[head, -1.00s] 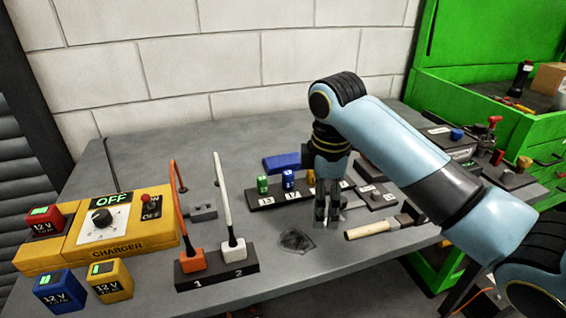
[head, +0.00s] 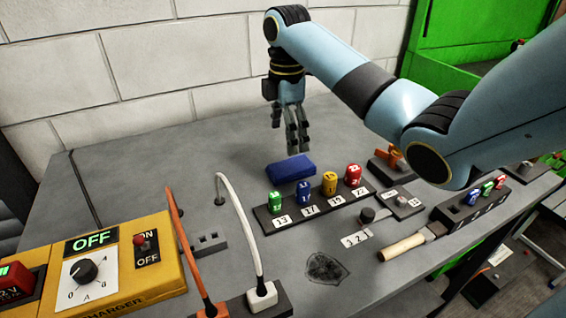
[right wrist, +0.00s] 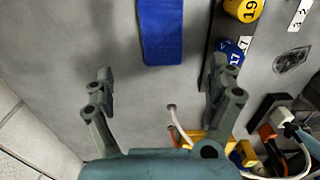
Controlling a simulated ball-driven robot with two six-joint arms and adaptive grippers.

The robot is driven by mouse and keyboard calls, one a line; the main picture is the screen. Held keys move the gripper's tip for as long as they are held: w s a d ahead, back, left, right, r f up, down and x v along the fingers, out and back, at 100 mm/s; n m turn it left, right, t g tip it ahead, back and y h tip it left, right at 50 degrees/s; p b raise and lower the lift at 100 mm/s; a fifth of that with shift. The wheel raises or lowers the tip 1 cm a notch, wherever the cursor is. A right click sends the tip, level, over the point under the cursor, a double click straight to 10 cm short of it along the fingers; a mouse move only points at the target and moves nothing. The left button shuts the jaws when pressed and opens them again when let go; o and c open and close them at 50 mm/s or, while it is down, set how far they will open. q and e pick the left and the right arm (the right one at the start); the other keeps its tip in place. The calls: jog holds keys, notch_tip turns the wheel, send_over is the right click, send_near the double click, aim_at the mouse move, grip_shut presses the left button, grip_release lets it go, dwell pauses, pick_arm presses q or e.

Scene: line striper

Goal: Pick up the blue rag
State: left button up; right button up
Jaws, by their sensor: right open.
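The blue rag (head: 290,168) is a folded blue block lying flat on the grey table, behind the socket rack. In the right wrist view the blue rag (right wrist: 161,32) lies ahead, between the lines of the two fingers and beyond their tips. My right gripper (head: 290,138) is just behind and above the rag in the head view, pointing down. It is open and empty; both fingers of the right gripper (right wrist: 160,85) are spread wide in the right wrist view. It does not appear to touch the rag. My left gripper is not seen.
A black rack (head: 318,208) with several coloured sockets stands just in front of the rag. The yellow charger (head: 105,265), with orange and white cables, is at front left. A wooden-handled tool (head: 405,246) lies at right. The table left of the rag is clear.

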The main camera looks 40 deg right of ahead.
aim_at(289, 166)
jog(key=f, duration=0.3)
jog(key=shift+s+f, duration=0.2)
jog(key=shift+f, duration=0.15)
jog(key=f, duration=0.5)
jog(key=shift+d+p, duration=0.3)
jog(key=shift+d, duration=0.05)
jog(key=shift+f, duration=0.25)
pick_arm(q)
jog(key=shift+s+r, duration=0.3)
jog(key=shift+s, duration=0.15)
pick_arm(e)
jog(key=c, duration=1.2)
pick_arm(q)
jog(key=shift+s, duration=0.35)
pick_arm(e)
jog(key=shift+o, duration=0.2)
jog(key=shift+r, duration=0.1)
